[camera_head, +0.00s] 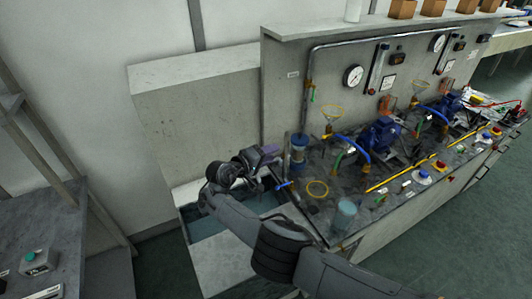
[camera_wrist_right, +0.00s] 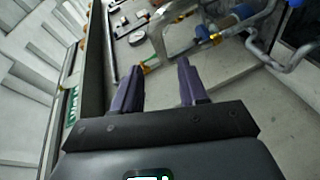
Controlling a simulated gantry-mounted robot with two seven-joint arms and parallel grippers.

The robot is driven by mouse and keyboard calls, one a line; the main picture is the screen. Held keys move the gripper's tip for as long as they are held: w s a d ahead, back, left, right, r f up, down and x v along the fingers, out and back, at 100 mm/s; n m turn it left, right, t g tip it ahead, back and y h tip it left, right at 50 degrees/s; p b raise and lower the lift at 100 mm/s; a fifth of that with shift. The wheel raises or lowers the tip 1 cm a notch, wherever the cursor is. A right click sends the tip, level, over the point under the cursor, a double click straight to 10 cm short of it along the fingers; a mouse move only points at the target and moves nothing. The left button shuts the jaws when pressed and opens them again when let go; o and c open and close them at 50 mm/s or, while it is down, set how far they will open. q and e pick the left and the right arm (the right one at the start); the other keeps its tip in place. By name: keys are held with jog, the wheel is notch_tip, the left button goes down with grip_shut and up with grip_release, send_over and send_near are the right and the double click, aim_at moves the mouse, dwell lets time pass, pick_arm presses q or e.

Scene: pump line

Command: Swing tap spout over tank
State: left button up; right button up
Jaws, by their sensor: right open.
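The tank (camera_head: 183,212) is an open basin with bluish water, at the lower middle of the head view, partly hidden by my right arm. My right gripper (camera_head: 268,156) is above the tank's back right side, beside the bench end. In the right wrist view its two dark fingers (camera_wrist_right: 158,84) stand apart with nothing held between them. A blue handle (camera_head: 283,185) shows below the gripper at the bench's left end. In the wrist view a grey bent pipe (camera_wrist_right: 292,62) lies to the right of the fingers, apart from them. I cannot tell for sure which part is the tap spout. My left gripper is not in view.
The bench (camera_head: 325,222) carries blue pumps (camera_head: 381,137), yellow funnels and a clear beaker (camera_head: 345,213). A grey panel (camera_head: 280,85) with gauges rises behind. A side table (camera_head: 58,235) stands at the left. Floor is clear at the lower right.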

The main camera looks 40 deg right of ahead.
jog(key=shift+v, duration=0.75)
